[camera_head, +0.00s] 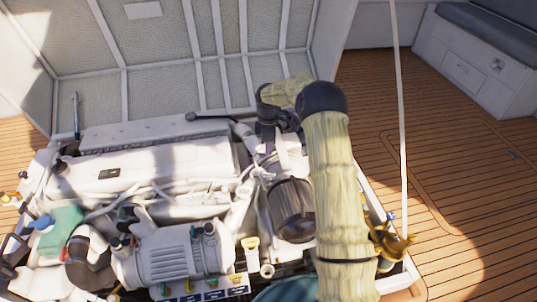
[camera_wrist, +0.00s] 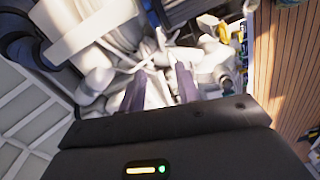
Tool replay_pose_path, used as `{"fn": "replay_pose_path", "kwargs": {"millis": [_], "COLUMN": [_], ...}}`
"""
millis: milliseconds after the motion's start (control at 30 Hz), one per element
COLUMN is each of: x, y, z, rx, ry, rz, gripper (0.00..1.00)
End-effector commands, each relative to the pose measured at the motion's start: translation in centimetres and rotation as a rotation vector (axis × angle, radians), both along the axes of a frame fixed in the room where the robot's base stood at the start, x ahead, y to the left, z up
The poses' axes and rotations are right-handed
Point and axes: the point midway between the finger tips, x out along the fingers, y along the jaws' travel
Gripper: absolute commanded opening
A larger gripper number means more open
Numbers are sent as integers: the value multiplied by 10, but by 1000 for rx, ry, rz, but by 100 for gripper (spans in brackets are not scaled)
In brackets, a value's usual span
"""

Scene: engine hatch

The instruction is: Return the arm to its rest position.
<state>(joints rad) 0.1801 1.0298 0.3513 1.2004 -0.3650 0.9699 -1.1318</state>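My arm (camera_head: 338,190), in a pale cover with black joints, rises from the bottom of the head view and bends left at the top. My gripper hangs from the dark wrist (camera_head: 268,112) over the back right part of the white engine (camera_head: 150,165). In the wrist view my gripper (camera_wrist: 160,85) shows two dark fingers spread apart. Pale engine parts show between them, and I see nothing held. Whether the fingertips touch the engine I cannot tell.
The raised hatch lid (camera_head: 170,65) stands close behind the engine. A dark ribbed cylinder (camera_head: 293,210) sits left of my arm. A thin white rod (camera_head: 400,120) rises at the right, near a brass-coloured fitting (camera_head: 390,242). Wooden deck (camera_head: 455,190) lies open at right.

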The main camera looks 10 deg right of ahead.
Motion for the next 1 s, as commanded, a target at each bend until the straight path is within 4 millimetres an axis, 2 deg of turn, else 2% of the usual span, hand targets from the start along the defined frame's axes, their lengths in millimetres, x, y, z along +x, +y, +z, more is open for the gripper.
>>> {"fn": "replay_pose_path", "kwargs": {"millis": [33,200,767,867,1000], "x": [1,0,-1,-8,-31], "y": [0,0,1,4,12], "z": [11,25,29,36,56], "rx": [0,0,0,-3,-9], "ry": [-2,0,-2,-9,-28], "rz": [0,1,-5,-31,-127], "gripper": [33,33,33,33,33]}}
